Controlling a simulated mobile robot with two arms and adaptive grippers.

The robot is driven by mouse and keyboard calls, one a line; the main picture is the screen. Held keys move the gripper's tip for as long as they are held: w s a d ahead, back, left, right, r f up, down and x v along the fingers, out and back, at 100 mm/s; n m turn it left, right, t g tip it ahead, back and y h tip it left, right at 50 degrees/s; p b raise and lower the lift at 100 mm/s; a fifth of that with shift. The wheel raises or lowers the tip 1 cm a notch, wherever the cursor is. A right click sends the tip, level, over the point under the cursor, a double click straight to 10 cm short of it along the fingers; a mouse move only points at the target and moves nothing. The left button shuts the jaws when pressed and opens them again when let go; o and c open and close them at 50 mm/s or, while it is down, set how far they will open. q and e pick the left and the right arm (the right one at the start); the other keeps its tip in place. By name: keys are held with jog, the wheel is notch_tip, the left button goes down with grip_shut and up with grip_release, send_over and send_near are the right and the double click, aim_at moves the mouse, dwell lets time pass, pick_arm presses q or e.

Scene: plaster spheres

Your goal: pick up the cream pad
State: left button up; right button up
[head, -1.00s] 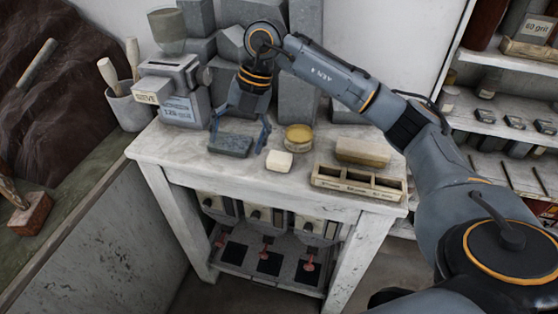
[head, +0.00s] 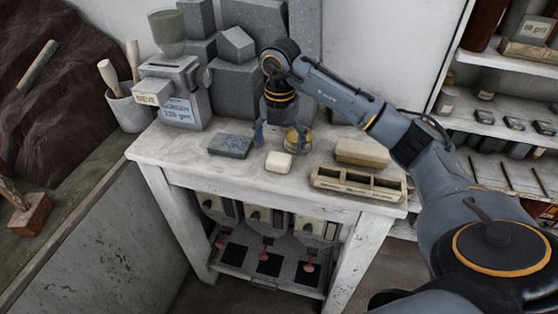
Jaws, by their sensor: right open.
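The cream pad (head: 279,162) is a small pale block lying on the white worktable (head: 188,149), near its front edge. My right gripper (head: 280,146) is open and points down just above and behind the pad. Its fingers are spread, one on each side of the pad as seen from here. Nothing is between them. Whether the fingertips touch the table is hard to tell. My left gripper is not in view.
A round yellowish tin (head: 305,140) stands close behind the right finger. A dark grey block (head: 230,146) lies left of the pad. A wooden compartment tray (head: 357,186) and a tan block (head: 362,152) are to the right. Grey stone blocks (head: 237,88) stand behind.

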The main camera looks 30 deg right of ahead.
aim_at(279, 157)
notch_tip(279, 157, down, 4)
jog(key=shift+a+r+p, duration=0.1)
jog(key=shift+p, duration=0.8)
jog(key=shift+f, duration=0.4)
jog(key=c, duration=1)
